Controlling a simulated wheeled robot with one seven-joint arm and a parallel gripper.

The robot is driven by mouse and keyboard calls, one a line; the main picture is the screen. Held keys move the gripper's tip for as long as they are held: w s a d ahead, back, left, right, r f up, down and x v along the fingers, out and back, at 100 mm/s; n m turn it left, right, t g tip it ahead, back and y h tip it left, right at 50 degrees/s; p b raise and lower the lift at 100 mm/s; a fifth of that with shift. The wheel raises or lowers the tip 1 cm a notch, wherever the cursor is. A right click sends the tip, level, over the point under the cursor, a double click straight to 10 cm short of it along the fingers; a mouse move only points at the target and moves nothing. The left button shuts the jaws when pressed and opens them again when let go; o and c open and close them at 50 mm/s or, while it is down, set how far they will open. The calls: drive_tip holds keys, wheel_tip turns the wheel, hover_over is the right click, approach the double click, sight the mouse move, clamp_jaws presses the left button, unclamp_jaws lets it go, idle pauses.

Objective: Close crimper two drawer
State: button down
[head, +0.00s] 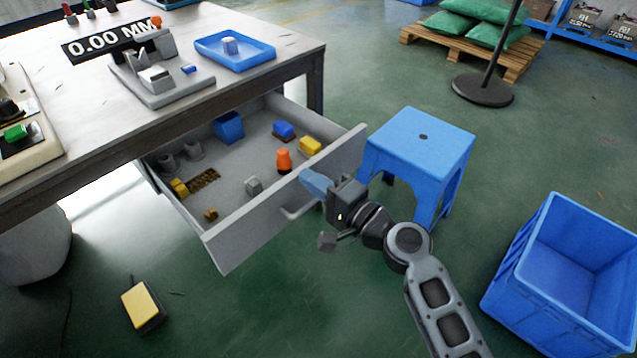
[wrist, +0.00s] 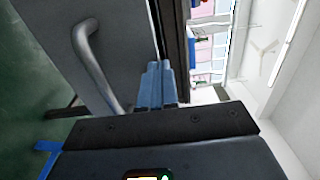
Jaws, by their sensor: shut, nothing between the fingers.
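The grey drawer (head: 240,230) is pulled well out from under the workbench. Its front panel carries a curved bar handle (head: 296,207), which also shows large in the wrist view (wrist: 92,62). Several small parts lie inside, among them an orange piece (head: 283,160), a yellow block (head: 310,146) and a blue cup (head: 229,126). My gripper (head: 310,182) is at the outer face of the drawer front, beside the handle and towards its right end. Its blue fingers (wrist: 157,85) are together and empty. I cannot tell whether the fingertips touch the panel.
The workbench (head: 250,75) bears a measuring gauge and a blue tray (head: 235,50). A blue stool (head: 418,145) stands close behind my gripper, and a blue crate (head: 540,305) is at the right. A yellow pedal (head: 141,305) lies on the floor. Open floor lies in front of the drawer.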

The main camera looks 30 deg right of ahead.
drive_tip(key=b+x, duration=0.5)
drive_tip(key=x, duration=1.8)
drive_tip(key=shift+f, duration=0.1)
